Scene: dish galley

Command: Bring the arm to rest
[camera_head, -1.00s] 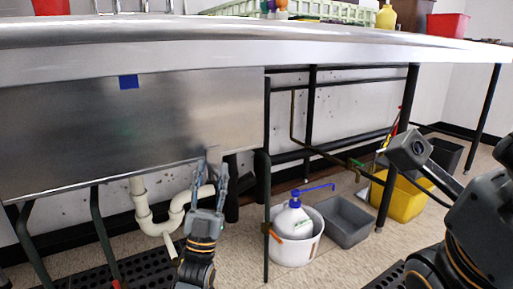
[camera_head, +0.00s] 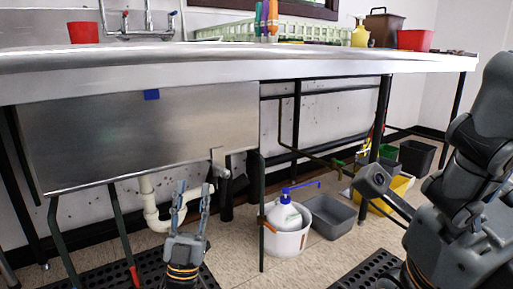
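My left gripper (camera_head: 190,194) points up in front of the steel sink's lower front, low in the head view. Its two fingers stand apart with nothing between them. My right arm (camera_head: 468,190) fills the right side of the view, folded upward. Its gripper fingers cannot be made out clearly.
The steel counter (camera_head: 330,63) runs across above, with the sink basin (camera_head: 130,130) below it. A white bucket (camera_head: 288,243) holding a pump bottle (camera_head: 284,215), a grey tub (camera_head: 330,217) and a yellow bucket (camera_head: 398,190) stand on the floor. Black mats (camera_head: 95,277) lie in front.

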